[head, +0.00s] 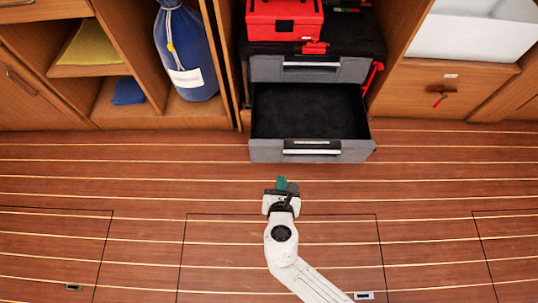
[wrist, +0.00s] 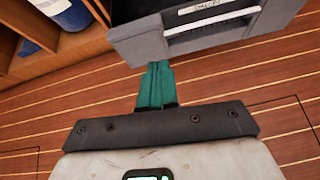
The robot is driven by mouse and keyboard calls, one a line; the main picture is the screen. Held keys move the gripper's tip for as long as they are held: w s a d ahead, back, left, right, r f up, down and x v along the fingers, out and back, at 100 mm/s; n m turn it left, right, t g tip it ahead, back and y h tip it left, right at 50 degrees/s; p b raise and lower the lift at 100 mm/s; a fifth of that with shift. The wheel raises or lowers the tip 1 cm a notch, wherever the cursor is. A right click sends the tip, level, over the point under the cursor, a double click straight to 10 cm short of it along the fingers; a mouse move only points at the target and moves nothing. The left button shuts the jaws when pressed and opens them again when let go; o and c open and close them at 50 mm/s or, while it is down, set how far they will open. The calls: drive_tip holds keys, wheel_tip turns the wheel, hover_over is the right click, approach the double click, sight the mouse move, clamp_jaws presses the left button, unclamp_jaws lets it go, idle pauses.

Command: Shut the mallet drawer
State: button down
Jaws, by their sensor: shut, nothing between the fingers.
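The pulled-out drawer (head: 265,152) is the lower of two grey drawers in a black and grey unit. Its dark inside looks empty, and its front has a pale handle bar and a label. In the wrist view the drawer front (wrist: 145,45) fills the top, with the label too small to read surely. My gripper (head: 282,181) has green fingers, shut with nothing between them. In the wrist view the fingertips (wrist: 160,66) lie just below the drawer's lower edge.
A shut grey drawer (head: 340,70) is above the open one, with a red case (head: 284,18) on top. A blue bag (head: 188,55) stands in the left compartment. A wooden cabinet front (head: 415,90) is at right. The striped wooden floor (head: 120,175) is clear.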

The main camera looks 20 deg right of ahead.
drive_tip(key=a+f+n, duration=0.1)
drive_tip(key=a+f, duration=0.1)
drive_tip(key=b, duration=0.5)
approach(275, 147)
wheel_tip(275, 147, down, 4)
drive_tip(key=w, duration=0.2)
drive_tip(key=w+d, duration=0.1)
drive_tip(key=w, duration=0.1)
drive_tip(key=shift+w+d+b, duration=0.1)
drive_tip(key=shift+d+b, duration=0.2)
drive_tip(key=shift+b, duration=0.05)
drive_tip(key=shift+w+d+r, duration=0.1)
drive_tip(key=shift+w+d, duration=0.05)
drive_tip(key=shift+w, duration=0.25)
drive_tip(key=shift+w, duration=0.1)
